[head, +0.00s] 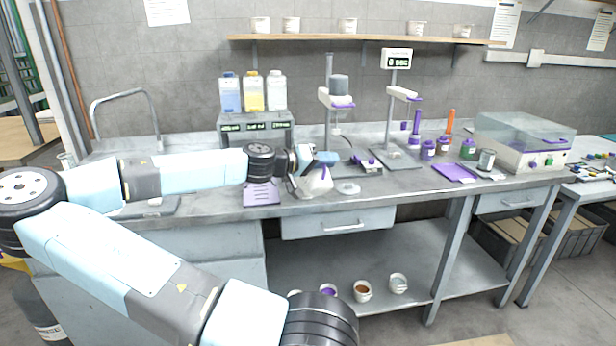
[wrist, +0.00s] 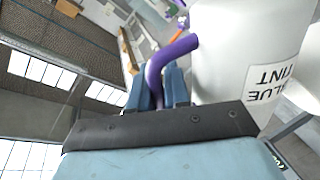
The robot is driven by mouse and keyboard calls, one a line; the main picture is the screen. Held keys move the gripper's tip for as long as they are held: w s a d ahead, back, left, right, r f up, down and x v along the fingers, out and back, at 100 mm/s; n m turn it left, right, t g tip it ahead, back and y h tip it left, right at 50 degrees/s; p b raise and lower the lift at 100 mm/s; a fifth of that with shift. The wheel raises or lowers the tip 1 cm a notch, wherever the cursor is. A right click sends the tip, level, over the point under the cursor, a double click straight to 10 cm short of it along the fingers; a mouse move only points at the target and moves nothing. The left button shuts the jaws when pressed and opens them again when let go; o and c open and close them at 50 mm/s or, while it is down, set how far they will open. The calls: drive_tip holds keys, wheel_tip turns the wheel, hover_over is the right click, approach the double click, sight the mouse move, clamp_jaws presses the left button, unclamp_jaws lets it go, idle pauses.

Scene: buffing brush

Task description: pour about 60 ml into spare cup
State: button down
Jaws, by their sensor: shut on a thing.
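My gripper (head: 306,158) is over the front of the bench and shut on the purple handle (wrist: 172,58) of a white jug (wrist: 235,65). The jug also shows in the head view (head: 318,181), partly behind my gripper. Its label is partly cut off and reads upside down in the wrist view, with "TINT" legible. The jug looks tilted in the head view; how far, I cannot tell. Its mouth and contents are hidden. A small white round dish or lid (head: 347,188) lies on the bench just right of the jug. I cannot tell which vessel is the spare cup.
A purple-fronted stand (head: 262,194) is left of the jug. Cups sit on the wall shelf (head: 370,40) and the lower shelf (head: 400,306). A covered machine (head: 524,137) is at right.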

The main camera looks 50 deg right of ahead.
sight(329, 180)
drive_tip(key=shift+w+d+n+p, duration=0.4)
drive_tip(key=shift+w+n+p, duration=0.2)
drive_tip(key=shift+w+n, duration=0.2)
idle(0.9)
drive_tip(key=shift+w+d+r+n+g+p, duration=0.15)
drive_tip(key=shift+w+r+n+g+p, duration=0.15)
drive_tip(key=shift+r+n, duration=0.15)
idle(0.8)
drive_tip(key=shift+s+f+m, duration=0.2)
drive_tip(key=shift+s+m, duration=0.05)
drive_tip(key=s+m, duration=0.1)
drive_tip(key=a+f+m, duration=0.1)
drive_tip(key=shift+s+f+m+t, duration=0.15)
drive_tip(key=shift+s+m+t, duration=0.15)
drive_tip(key=shift+s+t, duration=0.1)
drive_tip(key=shift+w+a+f, duration=0.2)
drive_tip(key=shift+a, duration=0.05)
drive_tip(key=shift+s+d+f+m+b, duration=0.1)
drive_tip(key=shift+s+f+m+b, duration=0.2)
drive_tip(key=shift+s+f+m, duration=0.35)
drive_tip(key=shift+s+a+f+m+h, duration=0.15)
drive_tip(key=shift+a+f+m+h, duration=0.15)
drive_tip(key=shift+f+m, duration=0.15)
drive_tip(key=shift+s+d+r, duration=0.1)
idle(0.4)
